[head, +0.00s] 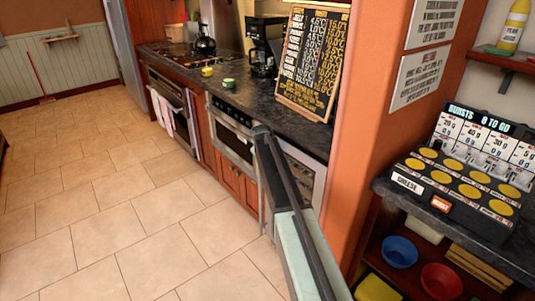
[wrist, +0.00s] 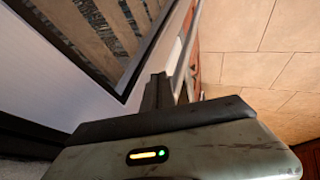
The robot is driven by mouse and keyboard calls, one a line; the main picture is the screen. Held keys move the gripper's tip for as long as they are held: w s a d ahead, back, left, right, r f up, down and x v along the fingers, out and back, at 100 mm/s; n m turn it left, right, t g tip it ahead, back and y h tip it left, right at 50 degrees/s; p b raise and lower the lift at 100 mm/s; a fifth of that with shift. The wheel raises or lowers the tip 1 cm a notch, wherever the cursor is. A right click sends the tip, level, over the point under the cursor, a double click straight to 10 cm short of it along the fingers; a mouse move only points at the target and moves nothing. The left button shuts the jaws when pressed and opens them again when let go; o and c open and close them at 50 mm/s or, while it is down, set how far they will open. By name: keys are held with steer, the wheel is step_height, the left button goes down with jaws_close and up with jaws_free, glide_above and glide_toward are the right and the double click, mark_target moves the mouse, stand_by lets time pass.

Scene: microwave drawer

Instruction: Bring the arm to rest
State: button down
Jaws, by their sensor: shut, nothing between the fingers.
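My arm (head: 308,255) reaches from the bottom of the head view up toward the counter front. My gripper (wrist: 158,88) shows in the wrist view with its dark fingers together and nothing seen between them. In that view it is beside a pale-framed appliance front with a dark window (wrist: 95,32); I cannot tell whether they touch. In the head view, a pale appliance front (head: 310,181) stands partly hidden behind my arm. A steel built-in appliance with a dark window (head: 229,132) is to its left, beneath the counter.
The dark counter (head: 240,100) holds a coffee maker (head: 264,48), a menu board (head: 312,60) and two small cups. An orange wall (head: 375,120) and a shelf with bowls (head: 400,251) stand at the right. The tiled floor (head: 110,200) at the left is clear.

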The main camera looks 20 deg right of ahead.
steer(key=s+a+r+g+y+p, duration=0.1)
steer(key=s+a+r+p, duration=0.3)
steer(key=s, duration=0.3)
steer(key=s+a+r+p, duration=0.5)
steer(key=s, duration=0.2)
steer(key=s+a+m+g+y+p, duration=0.1)
steer(key=s+a+m+g, duration=0.1)
steer(key=s, duration=1.3)
steer(key=s+a+m+g+y+p, duration=0.1)
steer(key=s+a+m+g, duration=0.1)
steer(key=s, duration=1.2)
steer(key=shift+s+a+f+g+p, duration=0.3)
steer(key=shift+s+a+g+p, duration=0.1)
steer(key=shift+a+g, duration=0.45)
